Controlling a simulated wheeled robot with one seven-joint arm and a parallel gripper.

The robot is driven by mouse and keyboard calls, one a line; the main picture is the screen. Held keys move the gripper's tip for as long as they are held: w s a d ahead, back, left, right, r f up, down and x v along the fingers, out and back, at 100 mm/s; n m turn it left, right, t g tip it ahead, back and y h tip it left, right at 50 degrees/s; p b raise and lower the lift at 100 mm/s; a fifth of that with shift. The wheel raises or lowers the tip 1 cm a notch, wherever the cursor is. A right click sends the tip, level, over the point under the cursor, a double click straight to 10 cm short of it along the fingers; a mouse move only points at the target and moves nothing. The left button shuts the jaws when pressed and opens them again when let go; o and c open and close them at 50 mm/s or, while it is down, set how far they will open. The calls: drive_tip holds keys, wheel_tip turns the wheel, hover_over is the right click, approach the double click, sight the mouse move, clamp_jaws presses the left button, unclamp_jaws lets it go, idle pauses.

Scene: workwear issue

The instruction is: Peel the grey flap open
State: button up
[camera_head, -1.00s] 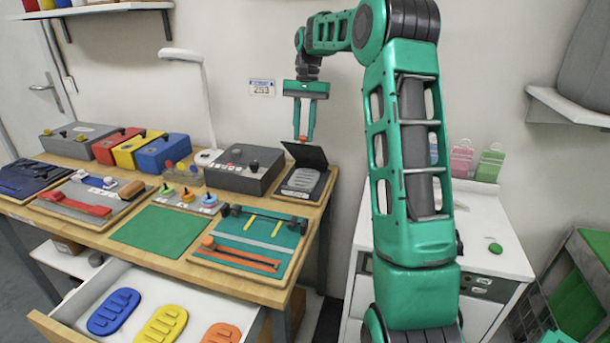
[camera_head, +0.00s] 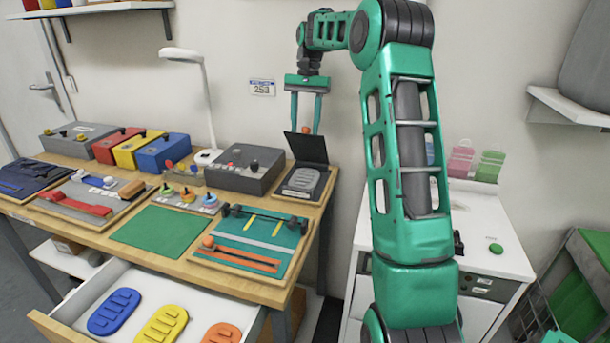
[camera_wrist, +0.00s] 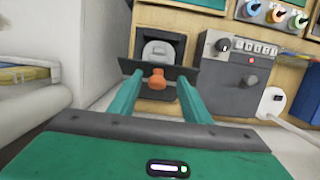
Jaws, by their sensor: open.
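The dark grey flap (camera_head: 306,148) stands raised, close to upright, at the back of a dark case (camera_head: 285,190) at the table's right end. A pale grey ribbed pad (camera_head: 303,181) shows in the case below it. An orange knob (camera_head: 306,130) is at the flap's upper edge. My gripper (camera_head: 306,128) is open above the flap, its fingers pointing down on either side of the knob. In the wrist view the flap (camera_wrist: 185,73) lies across between the fingertips and the orange knob (camera_wrist: 157,79) sits between them, with no clear contact.
A grey control box (camera_head: 240,170) with knobs stands just left of the case. A green board with straps (camera_head: 255,225) lies in front. A white lamp (camera_head: 207,110) stands behind. An open drawer (camera_head: 75,312) holds coloured pads. The wall is close behind my gripper.

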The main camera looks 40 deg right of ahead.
wheel_tip(320, 180, up, 9)
drive_tip(key=s+a, duration=0.1)
drive_tip(key=shift+s+a, duration=0.2)
idle(0.5)
idle(0.7)
